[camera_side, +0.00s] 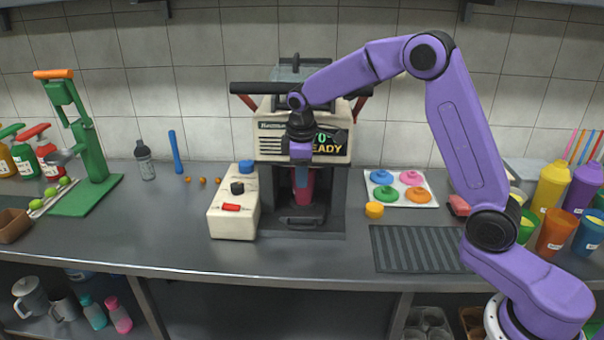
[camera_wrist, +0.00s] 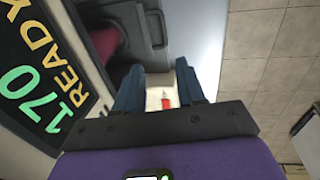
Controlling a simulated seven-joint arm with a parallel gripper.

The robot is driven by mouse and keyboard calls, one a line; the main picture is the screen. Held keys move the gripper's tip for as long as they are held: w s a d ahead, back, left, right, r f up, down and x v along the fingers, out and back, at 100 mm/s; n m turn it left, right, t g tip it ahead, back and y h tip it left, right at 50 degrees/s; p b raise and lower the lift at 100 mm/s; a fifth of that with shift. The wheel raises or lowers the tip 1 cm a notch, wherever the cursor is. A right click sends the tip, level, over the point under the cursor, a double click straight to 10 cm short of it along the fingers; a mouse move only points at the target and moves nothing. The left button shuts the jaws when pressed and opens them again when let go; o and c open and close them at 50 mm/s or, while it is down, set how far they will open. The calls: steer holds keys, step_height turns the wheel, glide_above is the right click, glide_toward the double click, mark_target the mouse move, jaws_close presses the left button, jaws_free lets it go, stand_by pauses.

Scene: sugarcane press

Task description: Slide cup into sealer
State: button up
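The sealer (camera_side: 268,147) stands at the back middle of the counter, its display partly hidden by my arm and reading "READY". A red-pink cup (camera_side: 304,184) stands upright in the sealer's dark front opening; its top is partly hidden. The cup shows dimly at the upper left of the wrist view (camera_wrist: 105,42). My gripper (camera_side: 300,153) is in front of the sealer's display, above the cup. In the wrist view my gripper (camera_wrist: 159,82) has its two dark fingers apart with nothing held between them. The sealer's display (camera_wrist: 40,75) shows "170" and "READY" there.
A cream control box (camera_side: 232,215) with a red button sits left of the sealer. A tray of coloured lids (camera_side: 397,187) and a yellow disc (camera_side: 374,210) lie to the right. A ribbed dark mat (camera_side: 418,248) is at front right. A green press (camera_side: 88,150) stands at left.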

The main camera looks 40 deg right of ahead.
steer(key=shift+r, duration=3.2)
steer(key=s+a+r, duration=0.3)
steer(key=s+a, duration=0.8)
steer(key=shift+s+a, duration=0.15)
steer(key=shift+a, duration=0.05)
steer(key=s+d+f+n, duration=0.1)
steer(key=s+d+f, duration=0.1)
steer(key=s, duration=0.7)
steer(key=s+d+f+n+y, duration=0.1)
steer(key=s+d+f, duration=0.2)
steer(key=s, duration=0.6)
steer(key=s+d+f+n+g, duration=0.1)
steer(key=s+d, duration=0.3)
steer(key=s, duration=0.5)
steer(key=shift+s+d+f+y, duration=0.3)
steer(key=shift+f+y, duration=0.1)
steer(key=shift+f, duration=0.4)
